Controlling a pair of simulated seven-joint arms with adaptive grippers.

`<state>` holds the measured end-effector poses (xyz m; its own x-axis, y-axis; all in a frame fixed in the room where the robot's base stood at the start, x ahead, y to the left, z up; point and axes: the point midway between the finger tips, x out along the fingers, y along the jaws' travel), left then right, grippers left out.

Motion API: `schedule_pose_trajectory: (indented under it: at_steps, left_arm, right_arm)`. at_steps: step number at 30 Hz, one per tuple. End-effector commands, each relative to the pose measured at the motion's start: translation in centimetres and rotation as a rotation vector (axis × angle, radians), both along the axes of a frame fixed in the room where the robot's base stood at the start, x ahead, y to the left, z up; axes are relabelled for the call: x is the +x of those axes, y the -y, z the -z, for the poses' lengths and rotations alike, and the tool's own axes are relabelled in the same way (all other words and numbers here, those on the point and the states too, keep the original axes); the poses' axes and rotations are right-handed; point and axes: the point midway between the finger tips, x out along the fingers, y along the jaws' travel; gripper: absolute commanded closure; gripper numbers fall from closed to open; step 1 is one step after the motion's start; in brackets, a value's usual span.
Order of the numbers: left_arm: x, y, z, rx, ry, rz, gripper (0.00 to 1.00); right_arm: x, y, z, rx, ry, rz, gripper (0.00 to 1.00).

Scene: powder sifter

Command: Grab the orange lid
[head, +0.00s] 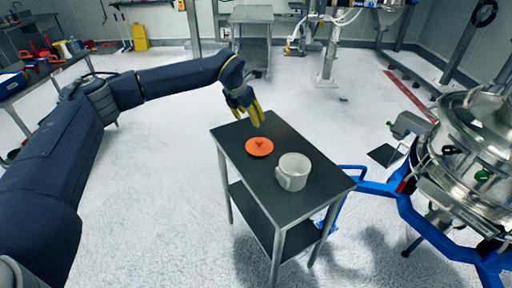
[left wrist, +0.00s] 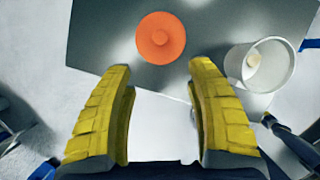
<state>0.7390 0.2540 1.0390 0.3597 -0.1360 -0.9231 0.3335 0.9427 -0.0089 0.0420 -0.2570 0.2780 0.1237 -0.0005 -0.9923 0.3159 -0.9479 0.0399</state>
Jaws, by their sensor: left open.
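The orange lid (head: 259,147) is a flat round disc with a small raised centre, lying on the dark top of a small cart. It also shows in the left wrist view (left wrist: 160,37), ahead of the fingers and apart from them. My left gripper (head: 257,121) has yellow fingers and is above the far edge of the cart, behind the lid in the head view. In the left wrist view its two fingers (left wrist: 160,75) are spread with nothing between them. My right gripper is in neither view.
A steel sifter machine (head: 478,130) on a blue frame (head: 405,205) is at the right. Open floor surrounds the cart's left side.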

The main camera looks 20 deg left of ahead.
Motion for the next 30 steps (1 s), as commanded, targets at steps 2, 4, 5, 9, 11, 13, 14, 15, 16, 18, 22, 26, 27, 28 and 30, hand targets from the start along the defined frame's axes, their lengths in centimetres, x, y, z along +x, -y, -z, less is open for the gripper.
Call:
schedule_pose_trajectory:
  at_steps: [2, 4, 5, 9, 11, 13, 14, 15, 16, 18, 22, 26, 27, 28, 30]
  left_arm:
    - [0.1, 0.2, 0.5, 0.01, 0.0, 0.002, 0.45]
    - [0.4, 0.3, 1.4, 0.013, -0.001, 0.004, 0.45]
    - [0.6, 0.4, 1.9, 0.012, -0.002, 0.003, 0.45]
    - [1.5, 0.7, 4.3, 0.011, -0.002, 0.003, 0.45]
    - [1.9, 0.8, 5.3, 0.011, -0.001, 0.003, 0.45]
    - [2.4, 1.0, 6.5, 0.01, -0.002, 0.003, 0.45]
    - [2.6, 1.1, 7.0, 0.01, -0.002, 0.003, 0.45]
    - [2.8, 1.2, 7.6, 0.01, -0.002, 0.003, 0.45]
    - [3.0, 1.2, 8.0, 0.01, -0.001, 0.002, 0.45]
    - [3.4, 1.4, 9.0, 0.01, -0.001, 0.003, 0.45]
    - [3.9, 1.5, 10.2, 0.009, 0.001, 0.002, 0.45]
    - [4.2, 1.6, 10.9, 0.009, 0.0, 0.003, 0.45]
    - [4.2, 1.6, 11.0, 0.009, 0.001, 0.003, 0.45]
    - [4.3, 1.6, 11.1, 0.009, 0.001, 0.003, 0.45]
    - [4.3, 1.7, 11.3, 0.009, 0.001, 0.003, 0.45]
  right_arm:
    - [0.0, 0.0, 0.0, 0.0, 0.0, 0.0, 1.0]
    - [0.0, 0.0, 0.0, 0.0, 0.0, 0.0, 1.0]
    - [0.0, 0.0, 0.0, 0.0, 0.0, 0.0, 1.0]
    - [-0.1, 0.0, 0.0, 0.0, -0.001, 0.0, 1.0]
    - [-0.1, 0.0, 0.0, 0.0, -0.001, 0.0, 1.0]
    - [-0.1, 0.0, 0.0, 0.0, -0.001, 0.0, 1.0]
    - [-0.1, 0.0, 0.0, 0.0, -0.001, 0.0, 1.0]
    - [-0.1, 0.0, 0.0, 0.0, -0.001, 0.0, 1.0]
    - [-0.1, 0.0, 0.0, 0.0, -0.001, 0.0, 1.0]
    - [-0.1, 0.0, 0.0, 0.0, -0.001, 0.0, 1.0]
    - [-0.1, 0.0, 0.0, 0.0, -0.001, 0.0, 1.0]
    - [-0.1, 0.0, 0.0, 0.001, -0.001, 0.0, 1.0]
    - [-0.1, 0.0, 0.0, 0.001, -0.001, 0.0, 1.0]
    - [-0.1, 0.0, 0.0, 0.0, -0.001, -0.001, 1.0]
    - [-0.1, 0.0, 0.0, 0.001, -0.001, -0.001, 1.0]
